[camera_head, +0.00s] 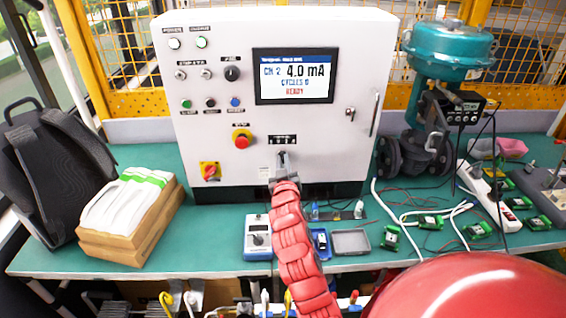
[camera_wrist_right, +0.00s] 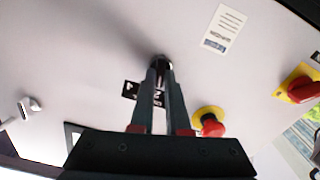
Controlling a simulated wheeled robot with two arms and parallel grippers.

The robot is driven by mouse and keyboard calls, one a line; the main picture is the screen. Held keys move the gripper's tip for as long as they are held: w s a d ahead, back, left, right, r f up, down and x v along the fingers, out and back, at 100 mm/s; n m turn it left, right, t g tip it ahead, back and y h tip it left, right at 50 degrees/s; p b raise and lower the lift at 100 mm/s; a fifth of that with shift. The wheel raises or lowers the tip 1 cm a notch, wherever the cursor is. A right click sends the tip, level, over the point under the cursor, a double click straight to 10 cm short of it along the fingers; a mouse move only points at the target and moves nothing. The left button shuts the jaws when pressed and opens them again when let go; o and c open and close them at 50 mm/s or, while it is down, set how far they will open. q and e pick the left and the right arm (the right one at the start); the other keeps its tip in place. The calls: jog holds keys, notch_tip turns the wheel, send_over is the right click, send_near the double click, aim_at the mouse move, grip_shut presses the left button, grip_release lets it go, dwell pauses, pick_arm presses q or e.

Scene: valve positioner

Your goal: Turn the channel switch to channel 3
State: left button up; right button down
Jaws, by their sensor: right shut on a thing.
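The channel switch (camera_wrist_right: 161,62) is a small dark knob on the front of the white control cabinet (camera_head: 215,130). Its black label plate (camera_head: 282,139) shows below the screen, with the numbers partly covered. In the right wrist view the label plate (camera_wrist_right: 130,90) shows a 4 and part of a 2. My right gripper (camera_head: 282,158) is shut on the knob, which its fingers (camera_wrist_right: 160,72) mostly hide. The screen (camera_head: 293,76) reads CH 2, 4.0 mA and READY. My left gripper is not in view.
A red stop button (camera_head: 241,141) on a yellow base sits left of the switch. A red and yellow rotary switch (camera_head: 210,172) is lower left. A handheld meter (camera_head: 258,237) and a grey tray (camera_head: 351,241) lie on the green bench. A teal valve actuator (camera_head: 447,48) stands right.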

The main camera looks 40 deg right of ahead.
jog(key=m+b, duration=0.1)
jog(key=b, duration=0.1)
jog(key=m+b, duration=0.3)
jog(key=b, duration=0.2)
jog(key=shift+f, duration=0.25)
jog(key=shift+r+m+b, duration=0.25)
jog(key=shift+m+b, duration=0.6)
jog(key=shift+m, duration=0.05)
jog(key=c, duration=0.9)
grip_release()
